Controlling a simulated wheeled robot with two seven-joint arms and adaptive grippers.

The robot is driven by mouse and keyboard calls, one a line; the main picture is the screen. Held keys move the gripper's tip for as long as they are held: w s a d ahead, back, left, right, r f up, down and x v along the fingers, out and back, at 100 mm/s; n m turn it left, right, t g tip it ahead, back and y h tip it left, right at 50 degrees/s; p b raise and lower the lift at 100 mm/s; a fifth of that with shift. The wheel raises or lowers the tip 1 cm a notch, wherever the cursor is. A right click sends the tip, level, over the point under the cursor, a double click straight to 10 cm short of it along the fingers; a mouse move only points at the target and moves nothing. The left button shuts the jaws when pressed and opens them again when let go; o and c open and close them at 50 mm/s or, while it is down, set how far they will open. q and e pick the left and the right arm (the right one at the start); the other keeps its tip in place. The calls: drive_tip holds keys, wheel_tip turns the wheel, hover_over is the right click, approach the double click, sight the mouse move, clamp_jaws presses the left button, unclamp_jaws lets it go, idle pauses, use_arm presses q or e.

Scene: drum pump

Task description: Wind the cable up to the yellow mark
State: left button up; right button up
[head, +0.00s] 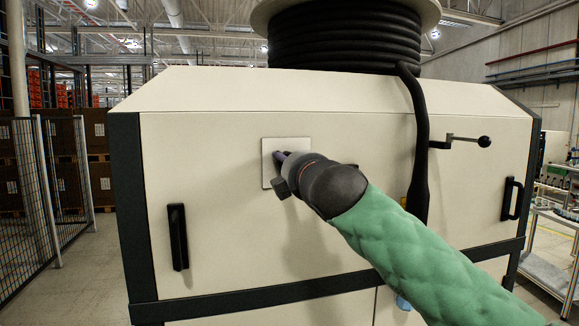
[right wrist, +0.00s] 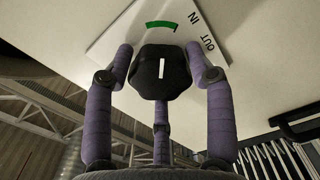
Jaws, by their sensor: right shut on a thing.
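The black cable (head: 345,38) is wound on a pale drum on top of the cream cabinet. Its loose end hangs down the front (head: 420,140) and passes behind my right arm. A small yellow patch (head: 404,201) shows beside the hanging cable, mostly hidden by my arm. My right gripper (head: 282,160) is at a square light plate on the cabinet front. In the right wrist view its purple fingers (right wrist: 160,62) are shut on a black knob (right wrist: 150,82) with a white line. The plate (right wrist: 108,46) carries a green arc and the words IN and OUT. My left gripper is out of view.
A crank lever with a black ball (head: 484,142) sticks out right of the cable. Black handles sit on the cabinet's left (head: 178,237) and right (head: 512,198). A mesh fence (head: 30,200) stands at left, a workbench (head: 556,222) at right.

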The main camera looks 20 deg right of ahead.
drive_tip(key=shift+s+d+r, duration=0.1)
drive_tip(key=shift+d+r, duration=0.15)
drive_tip(key=shift+d, duration=0.05)
drive_tip(key=o, duration=0.9)
drive_tip(key=shift+o, duration=1.3)
drive_tip(key=shift+d+f, duration=0.15)
drive_tip(key=shift+d, duration=0.05)
drive_tip(key=shift+a, duration=0.25)
drive_tip(key=s, duration=1.2)
drive_tip(key=shift+w+d+f, duration=0.1)
